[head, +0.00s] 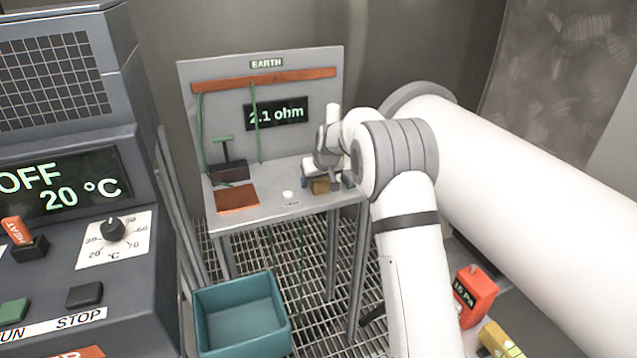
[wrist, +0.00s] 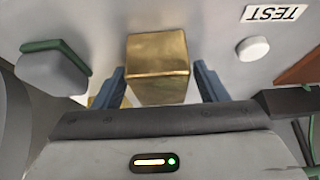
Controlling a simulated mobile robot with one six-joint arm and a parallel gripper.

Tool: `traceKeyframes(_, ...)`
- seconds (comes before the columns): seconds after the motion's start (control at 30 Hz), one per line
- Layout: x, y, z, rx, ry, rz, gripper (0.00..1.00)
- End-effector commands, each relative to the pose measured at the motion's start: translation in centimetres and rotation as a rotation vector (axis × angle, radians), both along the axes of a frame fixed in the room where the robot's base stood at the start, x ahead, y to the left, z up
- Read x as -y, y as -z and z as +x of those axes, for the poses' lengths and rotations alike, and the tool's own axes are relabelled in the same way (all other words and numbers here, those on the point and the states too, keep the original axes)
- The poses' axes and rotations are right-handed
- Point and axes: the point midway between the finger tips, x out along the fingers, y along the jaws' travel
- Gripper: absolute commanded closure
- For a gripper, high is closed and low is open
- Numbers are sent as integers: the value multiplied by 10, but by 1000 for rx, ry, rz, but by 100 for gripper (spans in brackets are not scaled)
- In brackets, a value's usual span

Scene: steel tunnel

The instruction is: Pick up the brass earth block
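The brass earth block (head: 320,187) stands on the grey bench under the EARTH panel, toward the bench's right side. In the wrist view the brass block (wrist: 158,65) is a gold cube between the two blue fingers of my gripper (wrist: 159,78). A narrow gap shows on each side of it, so the fingers are open and seem not to touch it. In the head view my gripper (head: 321,182) is down at the block, and my wrist hides part of it. A small brass-coloured patch (wrist: 104,96) shows behind the left finger; I cannot tell what it is.
Beside the block is a grey piece with a green strip (wrist: 55,68). On the other side are a white button (wrist: 253,48) and a TEST label (wrist: 276,13). The bench also holds a copper plate (head: 237,198) and a dark clamp (head: 228,170). A teal bin (head: 240,318) stands below.

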Motion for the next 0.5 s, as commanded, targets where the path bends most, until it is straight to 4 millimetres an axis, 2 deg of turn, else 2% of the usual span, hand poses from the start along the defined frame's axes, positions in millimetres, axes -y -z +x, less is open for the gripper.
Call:
traceKeyframes(0.07, 0, 0, 0, 0, 0, 0, 41)
traceKeyframes(0.5, 0, 0, 0, 0, 0, 0, 77)
